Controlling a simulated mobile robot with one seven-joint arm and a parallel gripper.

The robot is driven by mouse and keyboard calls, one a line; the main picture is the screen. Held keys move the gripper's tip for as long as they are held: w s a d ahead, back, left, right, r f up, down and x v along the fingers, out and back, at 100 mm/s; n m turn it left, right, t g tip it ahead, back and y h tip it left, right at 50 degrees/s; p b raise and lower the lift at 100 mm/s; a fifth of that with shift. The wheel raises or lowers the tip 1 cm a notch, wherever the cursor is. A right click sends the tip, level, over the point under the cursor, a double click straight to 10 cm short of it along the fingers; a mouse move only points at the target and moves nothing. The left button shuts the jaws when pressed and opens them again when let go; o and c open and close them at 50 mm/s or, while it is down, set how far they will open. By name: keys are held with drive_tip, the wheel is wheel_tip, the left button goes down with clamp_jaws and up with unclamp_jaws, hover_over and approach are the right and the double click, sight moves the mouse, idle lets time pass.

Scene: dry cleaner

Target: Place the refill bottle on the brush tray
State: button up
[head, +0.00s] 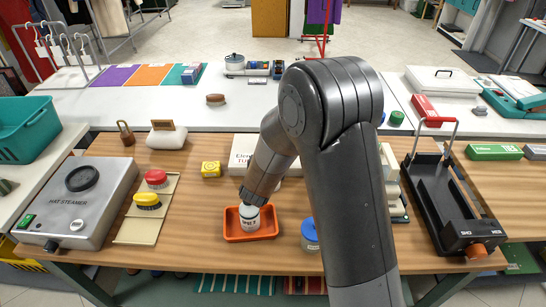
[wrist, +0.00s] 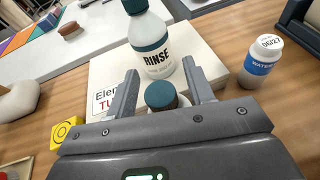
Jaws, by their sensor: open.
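A small white bottle (head: 249,218) stands upright in an orange tray (head: 265,234) at the table's front middle. My gripper (head: 252,198) points down right above it and hides its top. I cannot read which bottle is the refill bottle. A beige tray (head: 140,230), which looks like the brush tray, lies at the left with a red-topped brush (head: 156,178) and a yellow-topped brush (head: 147,200).
A blue-topped bottle (head: 310,236) is right of the orange tray. The hat steamer (head: 75,205) adjoins the beige tray. A yellow block (head: 211,169) stands behind.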

drive_tip(key=s+r, duration=0.4)
drive_tip(key=r, duration=0.4)
drive_tip(key=shift+s+a+r, duration=0.2)
drive_tip(key=shift+s+a, duration=0.05)
drive_tip(key=shift+a, duration=0.15)
